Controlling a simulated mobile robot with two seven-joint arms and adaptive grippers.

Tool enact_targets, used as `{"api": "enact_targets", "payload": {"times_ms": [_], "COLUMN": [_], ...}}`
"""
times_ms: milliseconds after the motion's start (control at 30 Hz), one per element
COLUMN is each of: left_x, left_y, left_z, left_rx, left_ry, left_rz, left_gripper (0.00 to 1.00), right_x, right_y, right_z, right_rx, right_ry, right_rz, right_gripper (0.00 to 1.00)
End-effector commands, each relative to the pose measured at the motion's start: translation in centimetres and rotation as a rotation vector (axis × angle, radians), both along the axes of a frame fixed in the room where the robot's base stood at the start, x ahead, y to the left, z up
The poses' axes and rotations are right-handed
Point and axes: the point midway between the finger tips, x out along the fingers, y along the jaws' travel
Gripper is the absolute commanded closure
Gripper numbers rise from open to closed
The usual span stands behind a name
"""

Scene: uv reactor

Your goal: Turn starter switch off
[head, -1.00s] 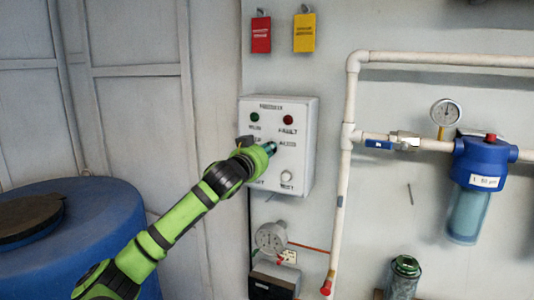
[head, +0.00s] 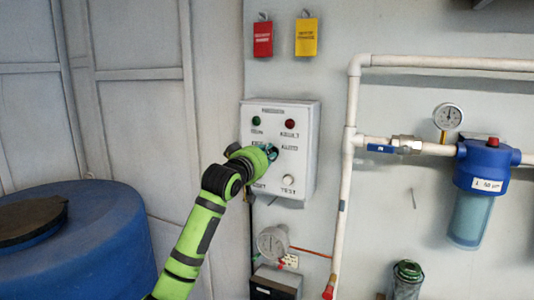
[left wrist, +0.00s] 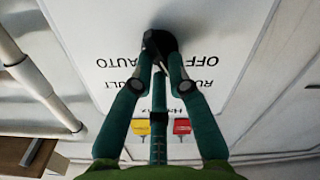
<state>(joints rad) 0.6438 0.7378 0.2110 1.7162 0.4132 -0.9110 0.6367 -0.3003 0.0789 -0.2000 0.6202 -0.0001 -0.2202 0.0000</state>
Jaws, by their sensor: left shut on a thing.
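The starter box (head: 303,165) is a white panel on the wall, with a green light, a red light and a pale button at its lower right. In the left wrist view the box face shows upside down, with the words OFF and AUTO beside a black rotary switch (left wrist: 158,42). My left gripper (head: 271,152) is at the middle of the box face. In the left wrist view its green fingers (left wrist: 160,66) are shut on the switch knob. The gripper hides the switch in the head view. My right gripper is not in view.
A white pipe (head: 347,180) runs down just right of the box. A blue filter housing (head: 484,160) and gauge (head: 447,116) are farther right. A blue barrel (head: 80,240) stands at lower left. Red (head: 263,38) and yellow (head: 306,37) tags hang above.

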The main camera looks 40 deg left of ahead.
Motion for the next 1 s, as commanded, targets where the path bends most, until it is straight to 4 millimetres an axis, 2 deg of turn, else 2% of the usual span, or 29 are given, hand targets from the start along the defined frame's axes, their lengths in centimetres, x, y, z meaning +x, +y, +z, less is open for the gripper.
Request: {"api": "enact_targets", "payload": {"times_ms": [233, 700, 733, 767, 800, 1000], "left_x": [-0.01, -0.03, -0.03, -0.03, -0.03, -0.03], "left_y": [0.04, 0.07, 0.07, 0.07, 0.07, 0.07], "left_z": [0.04, 0.05, 0.05, 0.05, 0.05, 0.04], "left_rx": [-0.062, -0.074, -0.074, -0.074, -0.074, -0.072], "left_ry": [-0.020, -0.025, -0.025, -0.025, -0.025, -0.024], "left_rz": [0.000, 0.000, 0.000, 0.000, 0.000, 0.000], "left_gripper": [1.00, 1.00, 0.75, 0.63, 0.59, 0.59], "right_x": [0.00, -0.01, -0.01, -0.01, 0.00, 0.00], "right_y": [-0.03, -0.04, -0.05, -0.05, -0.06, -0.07], "right_z": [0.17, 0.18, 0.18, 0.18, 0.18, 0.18], "right_rx": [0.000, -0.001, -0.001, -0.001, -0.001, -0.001], "right_ry": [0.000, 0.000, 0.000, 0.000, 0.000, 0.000], "right_rz": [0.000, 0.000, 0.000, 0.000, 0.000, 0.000], "right_gripper": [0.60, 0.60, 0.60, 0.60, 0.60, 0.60]}}
